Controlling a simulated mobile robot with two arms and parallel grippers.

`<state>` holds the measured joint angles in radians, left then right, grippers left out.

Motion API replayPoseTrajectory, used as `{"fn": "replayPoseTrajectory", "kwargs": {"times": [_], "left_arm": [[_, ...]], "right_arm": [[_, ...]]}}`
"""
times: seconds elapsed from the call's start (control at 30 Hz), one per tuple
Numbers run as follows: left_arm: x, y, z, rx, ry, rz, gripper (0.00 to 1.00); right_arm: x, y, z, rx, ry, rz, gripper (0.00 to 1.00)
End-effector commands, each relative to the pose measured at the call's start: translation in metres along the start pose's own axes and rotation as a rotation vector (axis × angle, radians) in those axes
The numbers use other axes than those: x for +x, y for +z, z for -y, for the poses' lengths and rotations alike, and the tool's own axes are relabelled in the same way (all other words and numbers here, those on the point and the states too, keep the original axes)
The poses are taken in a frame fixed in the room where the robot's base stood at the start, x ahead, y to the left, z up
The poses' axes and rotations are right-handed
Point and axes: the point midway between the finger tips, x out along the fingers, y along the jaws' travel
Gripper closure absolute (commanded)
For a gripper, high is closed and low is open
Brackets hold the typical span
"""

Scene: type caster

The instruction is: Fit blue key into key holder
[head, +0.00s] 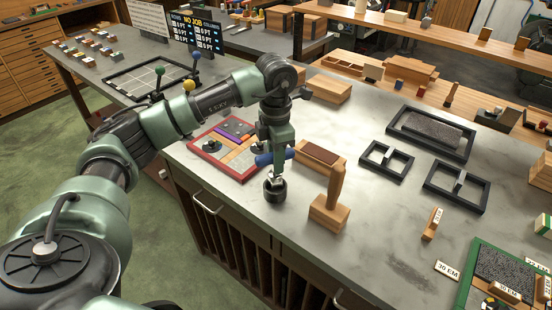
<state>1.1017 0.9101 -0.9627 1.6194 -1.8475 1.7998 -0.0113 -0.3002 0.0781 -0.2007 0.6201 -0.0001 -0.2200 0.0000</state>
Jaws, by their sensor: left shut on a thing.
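My left gripper (277,158) points down near the table's front edge and is shut on the blue key. The key's blue crossbar handle (263,160) sticks out on both sides of the fingers. The key holder (275,191), a short dark round cup, stands on the table directly below the gripper. A pale metal part shows between the fingers and the cup's rim. The fingers hide the middle of the key. I cannot tell whether the key's tip is inside the cup or just above it. My right gripper is not in view.
A red-framed tray (243,178) with coloured blocks lies just left and behind. A wooden mallet (330,208) stands close on the right. Dark frames (387,174) lie farther right. The grey table (375,235) is clear between mallet and frames.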

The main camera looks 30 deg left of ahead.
Motion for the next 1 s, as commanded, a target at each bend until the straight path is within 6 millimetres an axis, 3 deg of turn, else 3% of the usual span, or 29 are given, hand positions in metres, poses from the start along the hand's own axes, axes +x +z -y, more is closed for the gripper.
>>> {"fn": "replayPoseTrajectory", "kwargs": {"times": [1.0], "left_arm": [[0.026, 0.000, 0.000, -0.001, 0.000, 0.000, 1.00]], "right_arm": [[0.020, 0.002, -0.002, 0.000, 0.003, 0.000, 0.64]]}}
